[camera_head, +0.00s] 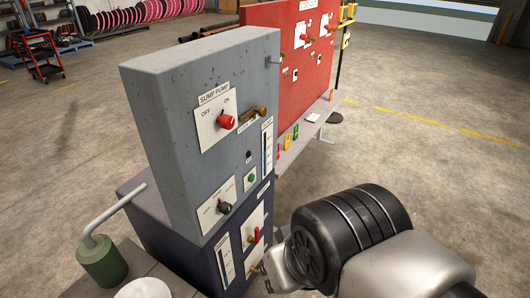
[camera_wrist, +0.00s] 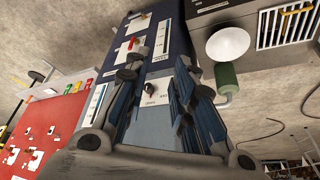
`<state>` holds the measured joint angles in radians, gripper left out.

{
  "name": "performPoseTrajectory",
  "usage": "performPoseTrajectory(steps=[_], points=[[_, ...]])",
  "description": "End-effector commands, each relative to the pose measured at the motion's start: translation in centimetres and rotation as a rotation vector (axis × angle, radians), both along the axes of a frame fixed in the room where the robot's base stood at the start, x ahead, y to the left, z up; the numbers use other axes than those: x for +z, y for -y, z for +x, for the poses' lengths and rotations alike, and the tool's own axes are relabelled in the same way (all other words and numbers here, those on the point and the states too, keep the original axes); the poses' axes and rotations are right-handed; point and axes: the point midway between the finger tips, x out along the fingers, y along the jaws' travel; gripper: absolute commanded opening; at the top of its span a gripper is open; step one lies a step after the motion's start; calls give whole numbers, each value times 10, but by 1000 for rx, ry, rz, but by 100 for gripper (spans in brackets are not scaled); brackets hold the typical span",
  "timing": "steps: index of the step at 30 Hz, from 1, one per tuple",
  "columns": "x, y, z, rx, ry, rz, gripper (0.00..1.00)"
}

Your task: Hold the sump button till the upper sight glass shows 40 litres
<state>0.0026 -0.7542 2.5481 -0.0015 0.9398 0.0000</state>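A grey cabinet (camera_head: 165,85) carries a "SUMP PUMP" plate with a red OFF/ON knob (camera_head: 227,121). A green push button (camera_head: 250,178) sits lower on its front face; its label is too small to read. The upper sight glass (camera_head: 267,146), a narrow scaled strip, is right of the button; its level cannot be read. My gripper (camera_head: 268,268) is low, in front of the dark blue lower cabinet, apart from the green button. In the wrist view my gripper (camera_wrist: 158,68) is open and empty, with a black selector knob (camera_wrist: 152,87) visible beyond, between the fingers.
The dark blue cabinet (camera_head: 185,255) has a lower sight glass (camera_head: 226,262) and a red-handled valve (camera_head: 254,237). A brass valve (camera_head: 255,113) juts above the upper glass. A red panel (camera_head: 290,75) with a shelf stands behind. A green canister (camera_head: 102,262) is at left. Floor at right is free.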

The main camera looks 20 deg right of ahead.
Motion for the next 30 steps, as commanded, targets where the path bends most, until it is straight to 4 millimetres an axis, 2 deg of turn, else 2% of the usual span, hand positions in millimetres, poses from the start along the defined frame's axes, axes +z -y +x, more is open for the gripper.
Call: performPoseTrajectory(steps=[9,30], points=[[0,0,0,0,0,0,0],[0,0,0,0,0,0,0]])
